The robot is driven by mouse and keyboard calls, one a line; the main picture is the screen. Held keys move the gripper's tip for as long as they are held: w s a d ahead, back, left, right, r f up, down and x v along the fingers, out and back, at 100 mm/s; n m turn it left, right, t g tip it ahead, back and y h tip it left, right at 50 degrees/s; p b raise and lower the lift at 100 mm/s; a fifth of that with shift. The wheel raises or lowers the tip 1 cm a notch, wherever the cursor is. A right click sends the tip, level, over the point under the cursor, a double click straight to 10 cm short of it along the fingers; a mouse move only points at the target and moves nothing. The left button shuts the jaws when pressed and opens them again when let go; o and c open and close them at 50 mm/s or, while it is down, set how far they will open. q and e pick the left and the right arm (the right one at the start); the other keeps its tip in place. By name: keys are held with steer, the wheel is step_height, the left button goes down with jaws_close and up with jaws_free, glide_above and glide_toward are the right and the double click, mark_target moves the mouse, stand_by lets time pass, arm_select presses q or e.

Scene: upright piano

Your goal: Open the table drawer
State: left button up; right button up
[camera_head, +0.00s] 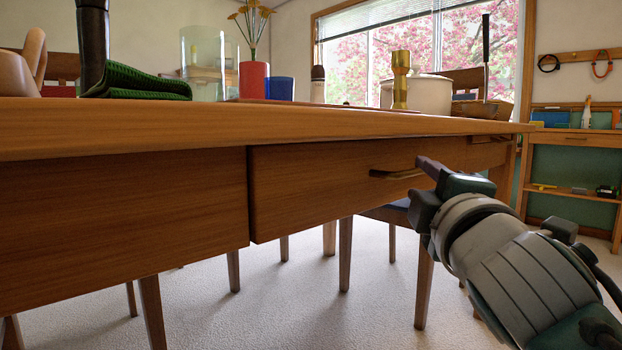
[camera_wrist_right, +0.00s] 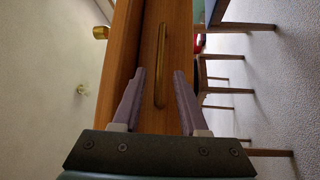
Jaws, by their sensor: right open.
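The wooden table (camera_head: 90,130) fills the left and middle of the head view. Its drawer front (camera_head: 310,190) looks flush or nearly flush with the table front. A brass bar handle (camera_head: 392,174) is on the drawer. My right gripper (camera_head: 428,166) is at the right end of the handle in the head view. In the right wrist view the gripper (camera_wrist_right: 160,70) is open, with one finger on each side of the handle (camera_wrist_right: 161,65). Neither finger visibly grips it. Whether the tips reach around the bar is unclear. My left gripper is out of view.
On the tabletop are a green cloth (camera_head: 140,82), a glass cylinder (camera_head: 203,65), a red vase (camera_head: 254,80), a brass mill (camera_head: 401,80) and a white pot (camera_head: 430,95). Chair legs (camera_head: 345,255) stand below the table. The carpet (camera_head: 300,310) in front looks clear.

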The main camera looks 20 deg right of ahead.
mark_target(415, 173)
steer(key=b+x, duration=0.1)
steer(key=x, duration=0.4)
steer(key=shift+d, duration=0.1)
jaws_close()
stand_by(1.3)
